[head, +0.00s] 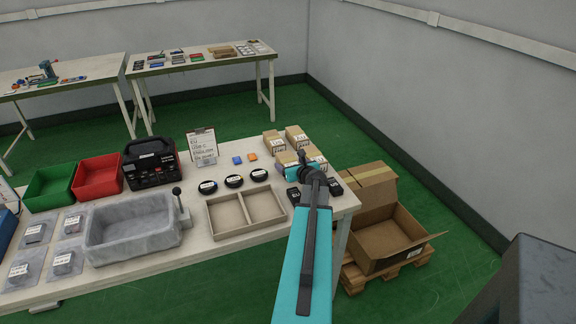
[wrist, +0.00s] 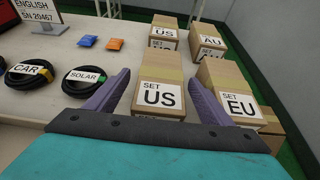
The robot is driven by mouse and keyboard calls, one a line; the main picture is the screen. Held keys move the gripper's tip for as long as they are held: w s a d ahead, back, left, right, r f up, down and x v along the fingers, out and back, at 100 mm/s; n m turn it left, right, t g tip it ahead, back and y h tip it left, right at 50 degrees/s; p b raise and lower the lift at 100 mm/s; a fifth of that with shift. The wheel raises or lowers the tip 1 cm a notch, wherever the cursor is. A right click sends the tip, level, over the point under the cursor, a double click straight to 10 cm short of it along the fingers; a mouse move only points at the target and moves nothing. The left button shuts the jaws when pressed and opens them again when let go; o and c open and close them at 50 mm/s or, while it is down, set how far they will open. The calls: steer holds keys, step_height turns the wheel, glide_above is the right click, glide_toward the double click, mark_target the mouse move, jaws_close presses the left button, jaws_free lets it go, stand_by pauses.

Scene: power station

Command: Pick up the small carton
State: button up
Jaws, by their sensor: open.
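Several small brown cartons with white labels stand at the right end of the table. In the wrist view my gripper (wrist: 158,98) is open, its two purple fingers on either side of the near carton marked "SET US" (wrist: 158,82). I cannot tell whether the fingers touch it. A carton marked "SET EU" (wrist: 232,92) stands close to the right finger. Behind them are a carton marked "US" (wrist: 164,32) and one marked "AU" (wrist: 207,42). In the head view my arm partly hides the near cartons; the far cartons (head: 274,140) and (head: 297,136) show clearly.
Coiled black cables marked "CAR" (wrist: 28,74) and "SOLAR" (wrist: 86,78) lie left of the gripper. Blue (wrist: 88,41) and orange (wrist: 115,44) packets lie behind them. A divided tray (head: 212,220) is on the table. An open cardboard box (head: 384,243) stands on a pallet beyond the table's right edge.

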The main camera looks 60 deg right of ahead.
steer(key=shift+w+d+f, duration=0.15)
steer(key=shift+w+d, duration=0.1)
steer(key=shift+w, duration=0.05)
steer(key=shift+c, duration=0.3)
steer(key=c, duration=1.3)
